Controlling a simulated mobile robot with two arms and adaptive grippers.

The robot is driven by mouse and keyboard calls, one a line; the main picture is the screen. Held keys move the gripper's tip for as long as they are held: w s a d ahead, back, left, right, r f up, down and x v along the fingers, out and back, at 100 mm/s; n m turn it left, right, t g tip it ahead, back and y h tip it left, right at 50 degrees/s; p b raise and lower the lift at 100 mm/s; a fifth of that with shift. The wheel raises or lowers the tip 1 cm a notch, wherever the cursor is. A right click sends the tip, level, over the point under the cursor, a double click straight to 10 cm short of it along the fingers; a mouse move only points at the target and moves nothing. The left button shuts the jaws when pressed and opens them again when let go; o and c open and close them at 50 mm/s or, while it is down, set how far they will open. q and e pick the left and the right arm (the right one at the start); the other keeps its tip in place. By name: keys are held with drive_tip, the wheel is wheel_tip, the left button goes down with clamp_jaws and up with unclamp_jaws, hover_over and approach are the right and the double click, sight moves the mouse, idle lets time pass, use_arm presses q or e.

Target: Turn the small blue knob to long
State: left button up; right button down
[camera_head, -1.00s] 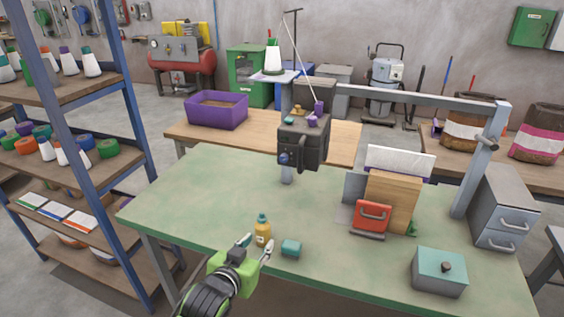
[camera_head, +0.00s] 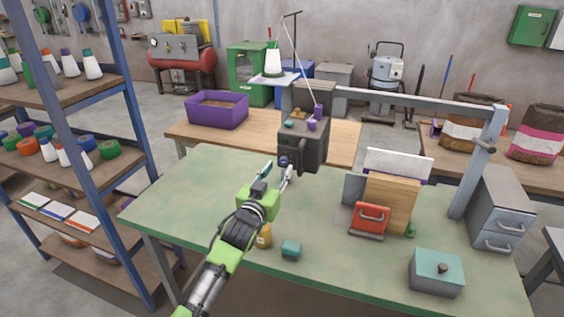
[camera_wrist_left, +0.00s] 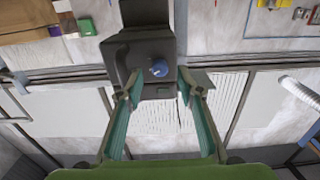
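The small blue knob (camera_head: 283,161) is on the front of the dark sewing head (camera_head: 315,145) that hangs over the green table. In the left wrist view the blue knob (camera_wrist_left: 159,68) shows ahead, between the tips of the fingers. My left gripper (camera_head: 277,172) is open, with one finger to each side of the knob in the picture. I cannot tell whether the fingers touch it. The knob's markings are too small to read. My right gripper is not in view.
A grey box with a teal top (camera_head: 437,272) sits at the front right. The table's left part is clear.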

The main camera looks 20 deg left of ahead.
sight(283, 163)
use_arm(q)
drive_tip(key=shift+w+d, duration=0.1)
drive_tip(key=shift+w, duration=1.9)
clamp_jaws()
